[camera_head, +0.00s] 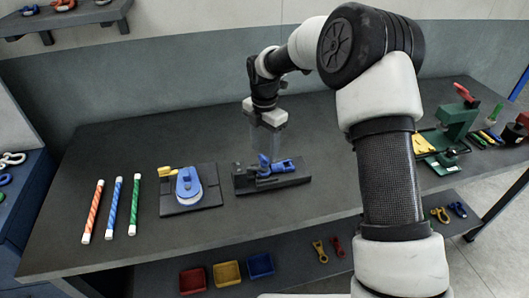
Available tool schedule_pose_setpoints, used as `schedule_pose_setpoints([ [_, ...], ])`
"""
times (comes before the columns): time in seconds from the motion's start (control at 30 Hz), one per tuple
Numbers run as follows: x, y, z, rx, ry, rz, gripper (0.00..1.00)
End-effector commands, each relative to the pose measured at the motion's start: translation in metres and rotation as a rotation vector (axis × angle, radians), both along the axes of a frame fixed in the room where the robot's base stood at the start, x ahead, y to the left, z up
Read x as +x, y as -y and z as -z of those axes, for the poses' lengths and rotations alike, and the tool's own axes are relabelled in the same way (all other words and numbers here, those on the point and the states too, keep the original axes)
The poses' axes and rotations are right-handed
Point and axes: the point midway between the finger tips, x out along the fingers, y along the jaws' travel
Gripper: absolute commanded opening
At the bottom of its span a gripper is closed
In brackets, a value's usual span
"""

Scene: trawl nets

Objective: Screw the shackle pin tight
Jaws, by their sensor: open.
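A blue shackle (283,166) lies in a black holder (300,180) on the dark bench, right of the middle block. A small blue upright piece (263,160) at its left end looks like the shackle pin's head. My gripper (264,153) points down just above this piece, its pale fingers open. The picture is too small to tell whether the fingers straddle or touch it. How far the pin is screwed in cannot be seen.
A blue rounded device on a black plate (205,200) stands left of the holder. Three striped rods (114,209) lie further left. A green press (455,125) stands at the right. Red, yellow and blue bins (227,274) sit on a lower shelf. The bench behind the holder is clear.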

Motion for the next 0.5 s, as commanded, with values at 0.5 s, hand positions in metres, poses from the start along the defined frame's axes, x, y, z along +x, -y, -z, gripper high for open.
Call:
schedule_pose_setpoints([
  [0.5,0.000,0.000,0.023,0.000,0.001,0.000,0.52],
])
